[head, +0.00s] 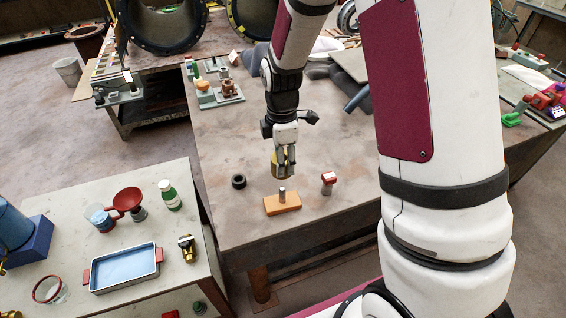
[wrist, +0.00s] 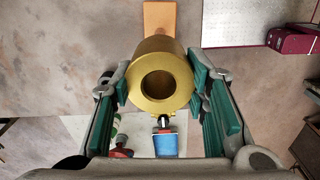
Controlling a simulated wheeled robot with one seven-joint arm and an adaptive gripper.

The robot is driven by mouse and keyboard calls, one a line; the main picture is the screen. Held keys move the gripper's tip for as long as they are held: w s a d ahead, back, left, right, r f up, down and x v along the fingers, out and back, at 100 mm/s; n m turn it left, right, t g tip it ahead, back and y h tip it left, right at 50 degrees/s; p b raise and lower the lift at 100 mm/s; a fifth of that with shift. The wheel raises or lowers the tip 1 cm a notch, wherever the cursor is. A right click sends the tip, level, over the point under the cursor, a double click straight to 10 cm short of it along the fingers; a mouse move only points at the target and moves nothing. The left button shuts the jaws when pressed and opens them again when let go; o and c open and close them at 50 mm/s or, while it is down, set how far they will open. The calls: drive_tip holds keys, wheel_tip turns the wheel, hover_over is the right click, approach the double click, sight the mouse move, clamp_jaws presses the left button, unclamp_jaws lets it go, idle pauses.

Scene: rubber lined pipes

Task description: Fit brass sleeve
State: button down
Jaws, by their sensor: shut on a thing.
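My gripper (head: 283,163) is shut on the brass sleeve (head: 277,168), a short thick golden cylinder with a round through-hole. In the wrist view the sleeve (wrist: 175,58) sits between the green finger pads, its bored end facing the camera. An orange block (head: 284,206) lies on the bench below and has a short upright grey peg (head: 282,194). The sleeve is above the peg, apparently apart from it. In the wrist view the orange block (wrist: 159,17) shows beyond the sleeve; I cannot make out the peg there.
A black ring (head: 238,182) lies left of the block, and a red-topped grey piece (head: 328,182) stands to its right. A fixture board (head: 215,92) sits at the bench's back left. A side table at left holds a blue tray (head: 125,268) and a green bottle (head: 169,195).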

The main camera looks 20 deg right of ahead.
drive_tip(key=b, duration=0.2)
hover_over(282, 189)
drive_tip(key=shift+f, duration=2.9)
drive_tip(key=shift+f+b, duration=1.05)
drive_tip(key=shift+f, duration=2.6)
drive_tip(key=c, duration=0.8)
unclamp_jaws()
drive_tip(key=shift+c, duration=0.2)
wheel_tip(282, 189, up, 12)
